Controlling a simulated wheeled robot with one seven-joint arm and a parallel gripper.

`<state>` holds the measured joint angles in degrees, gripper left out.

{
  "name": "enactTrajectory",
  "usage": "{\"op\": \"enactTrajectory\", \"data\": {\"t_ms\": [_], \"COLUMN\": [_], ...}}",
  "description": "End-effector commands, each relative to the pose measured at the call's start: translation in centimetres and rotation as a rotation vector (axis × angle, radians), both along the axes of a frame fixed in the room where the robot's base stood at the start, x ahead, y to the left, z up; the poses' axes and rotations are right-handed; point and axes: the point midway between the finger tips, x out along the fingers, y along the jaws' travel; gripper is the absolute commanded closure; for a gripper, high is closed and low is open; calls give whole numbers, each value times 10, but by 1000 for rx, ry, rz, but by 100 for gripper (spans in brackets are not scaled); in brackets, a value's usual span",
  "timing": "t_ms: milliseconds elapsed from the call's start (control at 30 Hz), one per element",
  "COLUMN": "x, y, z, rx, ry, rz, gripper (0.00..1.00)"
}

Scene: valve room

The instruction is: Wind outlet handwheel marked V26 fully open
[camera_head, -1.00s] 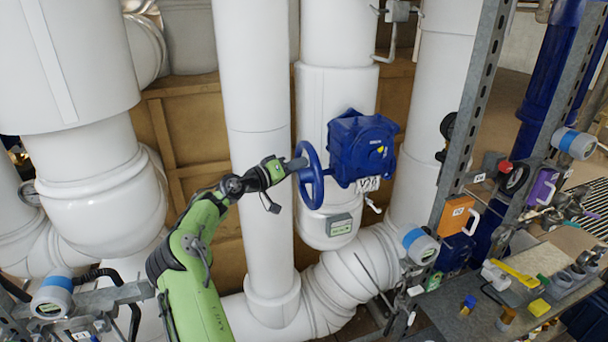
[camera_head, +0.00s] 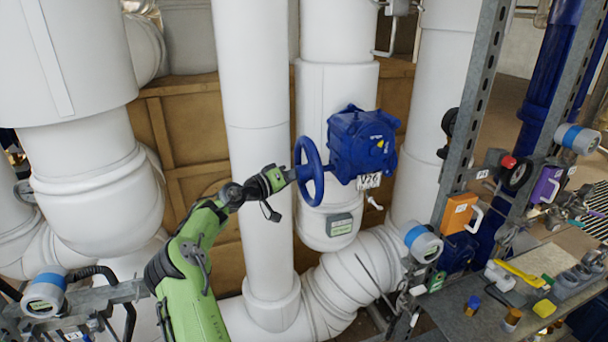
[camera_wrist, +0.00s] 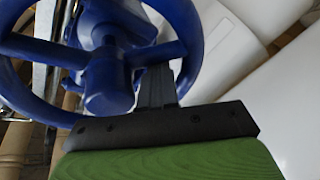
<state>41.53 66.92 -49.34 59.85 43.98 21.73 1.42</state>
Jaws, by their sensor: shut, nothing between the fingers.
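The blue handwheel (camera_head: 316,180) stands on the left side of a blue valve gearbox (camera_head: 360,143), joined by a short shaft. A white tag reading V26 (camera_head: 369,181) hangs under the gearbox. My gripper (camera_head: 292,175) is at the left side of the wheel, on the end of my green arm. In the wrist view, the handwheel's hub (camera_wrist: 108,85) and spokes fill the upper left. My gripper's fingers (camera_wrist: 156,84) are shut and empty, reaching into the opening inside the rim, close to a spoke. Contact cannot be told. My gripper body hides the lower rim.
White pipes (camera_head: 250,90) stand close behind and beside the wheel. A steel upright (camera_head: 470,110) and a bench (camera_head: 470,310) with small items are on the right. An orange box (camera_head: 458,213) is mounted on the upright.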

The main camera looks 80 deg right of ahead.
Motion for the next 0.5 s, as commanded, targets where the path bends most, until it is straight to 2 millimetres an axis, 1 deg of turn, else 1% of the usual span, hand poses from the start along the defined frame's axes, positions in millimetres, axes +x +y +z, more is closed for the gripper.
{"op": "enactTrajectory", "data": {"t_ms": [133, 367, 500], "x": [-1, -4, -5], "y": [0, 7, 8], "z": [1, -15, -14], "rx": [1, 1, 2], "ry": [0, -1, -1], "rz": [-1, -1, -1], "gripper": [100, 100, 100]}}
